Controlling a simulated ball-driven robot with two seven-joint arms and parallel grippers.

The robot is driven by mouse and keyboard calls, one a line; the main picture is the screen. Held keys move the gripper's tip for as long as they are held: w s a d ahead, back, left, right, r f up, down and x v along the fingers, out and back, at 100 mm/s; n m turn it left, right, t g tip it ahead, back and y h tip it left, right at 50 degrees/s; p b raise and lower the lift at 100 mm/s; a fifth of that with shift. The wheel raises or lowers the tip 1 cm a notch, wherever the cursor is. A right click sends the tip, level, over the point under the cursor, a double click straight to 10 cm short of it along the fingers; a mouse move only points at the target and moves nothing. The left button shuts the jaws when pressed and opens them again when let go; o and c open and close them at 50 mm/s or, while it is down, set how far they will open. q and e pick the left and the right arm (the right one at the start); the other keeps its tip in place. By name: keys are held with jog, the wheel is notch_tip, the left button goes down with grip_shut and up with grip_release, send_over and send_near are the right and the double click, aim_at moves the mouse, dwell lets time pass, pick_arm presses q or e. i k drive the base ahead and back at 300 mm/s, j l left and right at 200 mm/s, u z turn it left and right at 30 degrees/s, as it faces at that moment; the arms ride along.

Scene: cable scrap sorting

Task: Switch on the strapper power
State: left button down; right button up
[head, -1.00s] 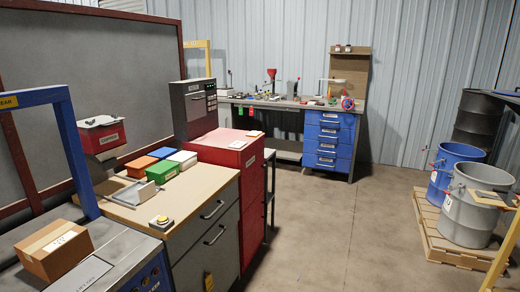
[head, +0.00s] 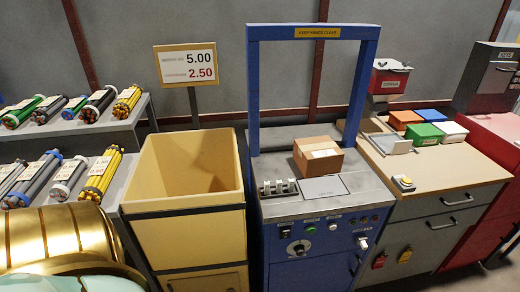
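The strapper (head: 285,206) stands at the centre of the head view, a grey-topped blue machine with a tall blue arch over it. The arch carries a yellow "KEEP HANDS CLEAR" label (head: 316,32). Its front panel has a black switch (head: 285,233) at left, a round dial (head: 299,249), several small buttons and lamps, and another control (head: 362,242) at right. The panel labels are too small to read, so I cannot tell which control is the power or whether it is on. A cardboard box (head: 318,155) sits on the strapper top. Neither gripper is in view.
A yellow open bin (head: 186,222) stands directly left of the strapper, below a price sign (head: 188,63). Shelves of cable bundles (head: 103,174) are further left. A wooden-topped bench (head: 440,178) with small coloured boxes and a yellow button adjoins the strapper's right side.

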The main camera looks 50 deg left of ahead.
aim_at(285, 233)
jog(key=u, duration=1.15)
